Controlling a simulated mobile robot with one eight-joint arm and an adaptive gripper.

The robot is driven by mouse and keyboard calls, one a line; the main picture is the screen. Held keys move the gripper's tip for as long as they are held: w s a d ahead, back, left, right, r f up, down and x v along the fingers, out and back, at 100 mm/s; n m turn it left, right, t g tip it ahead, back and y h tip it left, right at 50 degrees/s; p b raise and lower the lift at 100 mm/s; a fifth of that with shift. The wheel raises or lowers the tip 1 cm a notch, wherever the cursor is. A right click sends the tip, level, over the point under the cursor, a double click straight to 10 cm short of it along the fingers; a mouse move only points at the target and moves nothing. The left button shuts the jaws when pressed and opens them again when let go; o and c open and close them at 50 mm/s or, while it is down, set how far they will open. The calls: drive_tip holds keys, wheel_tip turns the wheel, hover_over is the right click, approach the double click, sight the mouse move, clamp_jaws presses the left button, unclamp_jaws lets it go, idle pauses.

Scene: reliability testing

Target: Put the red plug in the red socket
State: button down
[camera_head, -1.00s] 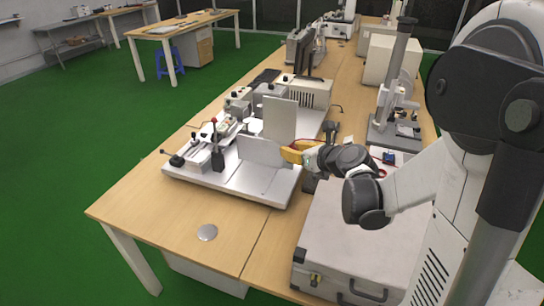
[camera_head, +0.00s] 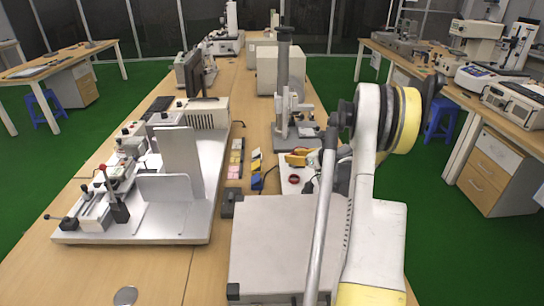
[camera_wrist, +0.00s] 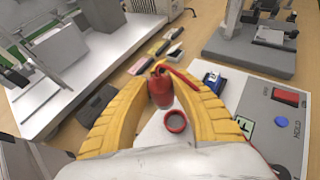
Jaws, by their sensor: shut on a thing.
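My gripper (camera_wrist: 162,78) has two yellow curved fingers that close around a red plug (camera_wrist: 161,90) near their tips. A red cable runs from the plug's top to the right, across the right finger. A red ring-shaped socket (camera_wrist: 176,121) shows between the fingers in the wrist view, below the plug in the picture and apart from it. It lies against a white panel. In the head view my gripper (camera_head: 298,158) is over the far end of the white panel, and the red ring (camera_head: 294,178) shows just in front of it. The plug is hidden there.
A panel with a red switch (camera_wrist: 286,97) and a blue button (camera_wrist: 281,122) lies at right. A grey case (camera_head: 285,245) stands nearest. A metal fixture (camera_head: 150,225) with upright plates is at left. A column stand (camera_head: 284,100) rises behind the gripper.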

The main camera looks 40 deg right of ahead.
sight(295, 175)
drive_tip(key=shift+s+d+f, duration=0.25)
drive_tip(key=shift+d+f, duration=0.1)
drive_tip(key=shift+d, duration=0.2)
drive_tip(key=shift+f+b, duration=1.55)
drive_tip(key=shift+f, duration=1.2)
drive_tip(key=shift+b, duration=0.4)
drive_tip(key=shift+f+b, duration=0.35)
drive_tip(key=shift+f, duration=0.1)
drive_tip(key=shift+s+a+f+b, duration=0.1)
drive_tip(key=shift+a+f+b, duration=0.05)
drive_tip(key=shift+f+b, duration=0.3)
drive_tip(key=shift+s+a+f+b, duration=0.1)
drive_tip(key=shift+f+b, duration=0.3)
drive_tip(key=shift+b, duration=0.05)
drive_tip(key=shift+r, duration=0.4)
drive_tip(key=shift+w+d+r+p, duration=0.1)
drive_tip(key=shift+r+p, duration=0.15)
drive_tip(key=shift+p, duration=0.2)
drive_tip(key=shift+w+d+r, duration=0.1)
drive_tip(key=shift+r, duration=0.1)
